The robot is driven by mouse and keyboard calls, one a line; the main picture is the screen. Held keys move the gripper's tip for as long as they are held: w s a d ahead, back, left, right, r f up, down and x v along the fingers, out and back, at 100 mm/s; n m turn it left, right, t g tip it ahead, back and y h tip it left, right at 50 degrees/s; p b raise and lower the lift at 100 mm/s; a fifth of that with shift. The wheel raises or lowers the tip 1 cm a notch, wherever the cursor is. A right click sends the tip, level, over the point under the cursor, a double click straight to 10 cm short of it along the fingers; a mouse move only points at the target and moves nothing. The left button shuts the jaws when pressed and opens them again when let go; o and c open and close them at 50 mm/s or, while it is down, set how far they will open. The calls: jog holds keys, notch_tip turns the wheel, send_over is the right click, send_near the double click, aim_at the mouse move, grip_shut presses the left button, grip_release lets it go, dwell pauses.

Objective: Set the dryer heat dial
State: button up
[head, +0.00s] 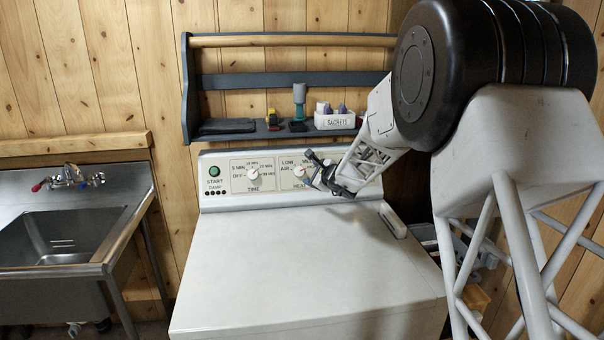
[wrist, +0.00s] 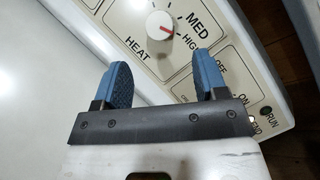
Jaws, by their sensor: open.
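The dryer heat dial (head: 299,171) is a round white knob on the dryer's control panel. In the wrist view the heat dial (wrist: 159,25) has a red mark pointing roughly toward the HIGH label. My gripper (head: 321,172) is at the right part of the panel, close to the dial and partly covering the heat markings. In the wrist view my gripper's blue fingers (wrist: 163,63) are spread apart with nothing between them. The dial lies just beyond the fingertips, with a visible gap and no contact.
The time dial (head: 253,174) and green start button (head: 214,171) are left of the heat dial. The dryer top (head: 300,265) is clear. Above, a grey shelf (head: 260,138) holds a sachets box (head: 335,121) and small items. A metal sink (head: 60,240) stands left.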

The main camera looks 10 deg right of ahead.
aim_at(301, 172)
jog(key=shift+w, duration=0.1)
jog(key=shift+x, duration=3.85)
jog(key=shift+c, duration=0.3)
jog(key=c, duration=0.9)
jog(key=shift+o, duration=0.2)
